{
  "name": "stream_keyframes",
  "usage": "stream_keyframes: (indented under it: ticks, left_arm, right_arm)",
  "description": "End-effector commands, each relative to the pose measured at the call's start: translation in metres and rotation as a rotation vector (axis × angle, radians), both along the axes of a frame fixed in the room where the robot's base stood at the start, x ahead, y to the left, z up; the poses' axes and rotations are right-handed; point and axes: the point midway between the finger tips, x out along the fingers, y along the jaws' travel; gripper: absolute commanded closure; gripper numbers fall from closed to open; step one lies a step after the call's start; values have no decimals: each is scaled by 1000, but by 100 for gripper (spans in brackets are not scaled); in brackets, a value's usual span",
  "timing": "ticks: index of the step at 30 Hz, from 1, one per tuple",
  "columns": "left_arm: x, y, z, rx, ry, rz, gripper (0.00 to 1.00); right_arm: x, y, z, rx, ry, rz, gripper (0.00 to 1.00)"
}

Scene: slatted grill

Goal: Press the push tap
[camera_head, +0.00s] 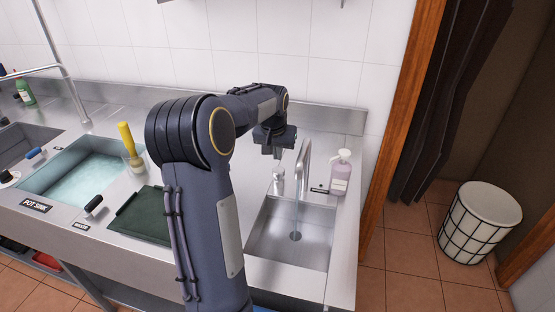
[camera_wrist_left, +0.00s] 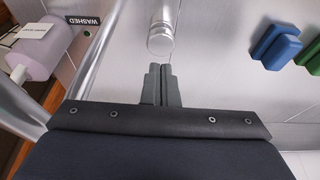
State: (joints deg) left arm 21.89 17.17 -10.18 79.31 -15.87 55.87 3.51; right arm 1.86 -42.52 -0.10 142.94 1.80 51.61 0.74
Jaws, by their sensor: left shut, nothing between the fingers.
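The push tap (camera_head: 278,181) is a short silver cylinder standing at the back left of the small sink (camera_head: 286,250), beside the chrome spout (camera_head: 304,160). My left gripper (camera_head: 272,152) is above and slightly behind the tap in the head view, fingers pointing down. In the left wrist view, the round metal tap (camera_wrist_left: 160,38) lies just beyond the shut fingertips (camera_wrist_left: 161,68). The fingers are empty; contact with the tap cannot be told. A thin pale streak below the spout looks like running water. My right gripper is out of view.
A soap bottle (camera_head: 341,172) stands right of the spout. A green board (camera_head: 143,216), a yellow-handled brush (camera_head: 129,143) and a water-filled sink (camera_head: 72,176) are at left. Blue (camera_wrist_left: 275,47) and green (camera_wrist_left: 312,55) blocks show in the wrist view. A wall backs the counter.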

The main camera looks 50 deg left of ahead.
Motion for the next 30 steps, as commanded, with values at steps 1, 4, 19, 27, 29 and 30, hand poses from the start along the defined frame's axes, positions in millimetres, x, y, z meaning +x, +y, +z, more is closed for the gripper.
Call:
stream_keyframes:
  ticks: [1,4,19,27,29,30]
  left_arm:
    - [-3,-2,9,2,-4,-1,100]
    - [-8,-6,31,1,-4,0,100]
    - [-19,-12,71,0,0,0,100]
    - [-19,-12,71,1,-1,0,100]
    - [-20,-12,71,1,-1,0,95]
    - [-20,-13,71,-2,-2,-2,90]
  right_arm:
    - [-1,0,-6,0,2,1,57]
    - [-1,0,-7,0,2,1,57]
    - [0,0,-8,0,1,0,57]
    - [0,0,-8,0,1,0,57]
    - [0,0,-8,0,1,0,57]
    - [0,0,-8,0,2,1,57]
